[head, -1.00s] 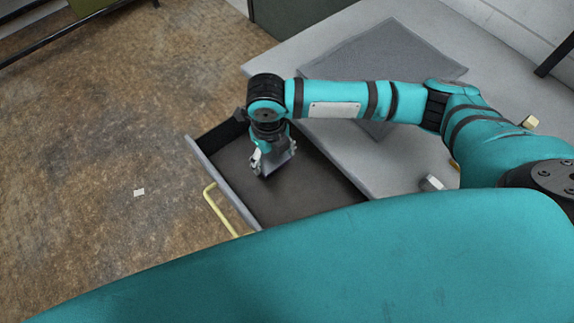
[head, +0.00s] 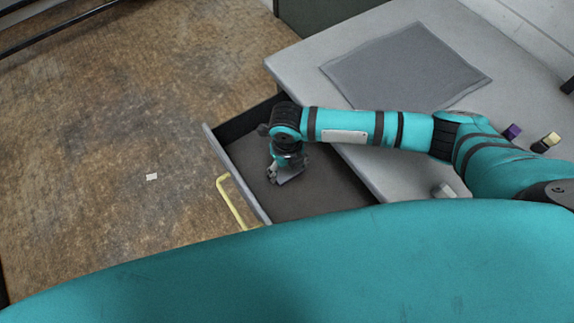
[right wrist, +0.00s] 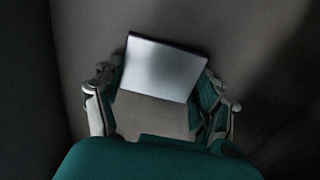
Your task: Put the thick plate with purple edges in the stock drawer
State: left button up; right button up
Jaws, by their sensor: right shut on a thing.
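The stock drawer (head: 241,183) stands pulled out from the grey table, dark inside, with a yellow handle (head: 230,200) on its front. My right gripper (head: 280,177) is inside or just over the drawer, pointing down. It is shut on a flat grey plate (head: 291,175), which also shows as a pale, slightly tilted rectangle between the fingers (right wrist: 161,100) in the right wrist view (right wrist: 163,70). I see no purple on its edges from here. I cannot tell whether it touches the drawer floor. My left gripper is not in view.
On the table (head: 300,70) lies a flat grey mat (head: 405,68). A purple-topped block (head: 512,131), a yellow-topped block (head: 547,142) and a pale grey block (head: 443,190) stand by my right arm. The drawer floor around the gripper looks clear. My teal body hides the foreground.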

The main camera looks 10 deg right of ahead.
aim_at(287, 170)
jog(key=o, duration=1.7)
jog(key=shift+f, duration=0.1)
notch_tip(287, 170, up, 12)
jog(key=shift+r, duration=0.15)
